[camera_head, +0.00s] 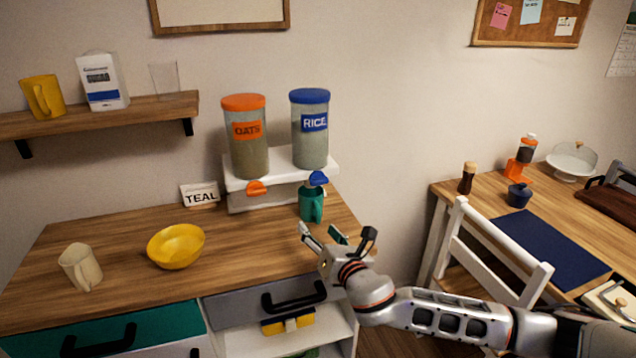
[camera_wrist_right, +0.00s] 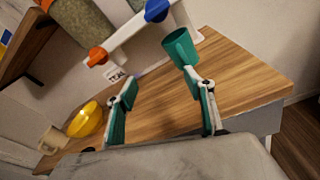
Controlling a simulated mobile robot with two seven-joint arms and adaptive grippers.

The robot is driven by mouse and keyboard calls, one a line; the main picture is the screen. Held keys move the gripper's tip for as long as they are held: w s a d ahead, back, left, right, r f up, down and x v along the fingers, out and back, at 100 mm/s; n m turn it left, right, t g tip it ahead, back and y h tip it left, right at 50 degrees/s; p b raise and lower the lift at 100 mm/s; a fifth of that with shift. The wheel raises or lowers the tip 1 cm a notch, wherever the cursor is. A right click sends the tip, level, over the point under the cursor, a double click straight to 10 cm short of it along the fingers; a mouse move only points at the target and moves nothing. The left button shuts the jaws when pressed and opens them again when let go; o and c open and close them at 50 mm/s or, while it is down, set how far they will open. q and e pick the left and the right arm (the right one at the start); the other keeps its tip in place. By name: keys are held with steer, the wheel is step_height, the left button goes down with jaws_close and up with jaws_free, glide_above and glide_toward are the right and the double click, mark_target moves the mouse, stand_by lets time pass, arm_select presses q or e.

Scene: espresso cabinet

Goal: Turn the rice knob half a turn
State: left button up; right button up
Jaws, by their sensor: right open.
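The rice dispenser (camera_head: 310,135) is a clear cylinder with a blue lid and a blue RICE label, on the right of a white stand (camera_head: 281,181). Its blue knob (camera_head: 318,178) sits on the stand's front; it also shows in the right wrist view (camera_wrist_right: 157,10). A teal mug (camera_head: 311,204) stands below the blue knob, and in the right wrist view (camera_wrist_right: 181,47) it is just beyond one fingertip. My right gripper (camera_head: 322,236) is open and empty, in front of and below the mug and knob. My left gripper is not in view.
The oats dispenser (camera_head: 247,140) with an orange knob (camera_head: 257,188) stands left of the rice. A TEAL sign (camera_head: 200,194), yellow bowl (camera_head: 176,247) and cream mug (camera_head: 81,267) are on the counter further left. The counter's front middle is clear. A white chair (camera_head: 490,252) stands at right.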

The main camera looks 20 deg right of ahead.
mark_target(321, 182)
steer(key=w+d+r+n+t+h, duration=0.1)
steer(key=w+d+r+n+t, duration=0.2)
steer(key=r, duration=0.4)
steer(key=shift+g, duration=0.6)
steer(key=shift+w+d+r+p, duration=0.1)
steer(key=shift+w+d+p, duration=0.1)
steer(key=shift+w, duration=1.7)
steer(key=shift+w+d+r+p, duration=0.1)
steer(key=shift+w+p, duration=0.05)
steer(key=shift+w, duration=1.75)
steer(key=shift+f, duration=0.1)
steer(key=c, duration=1.1)
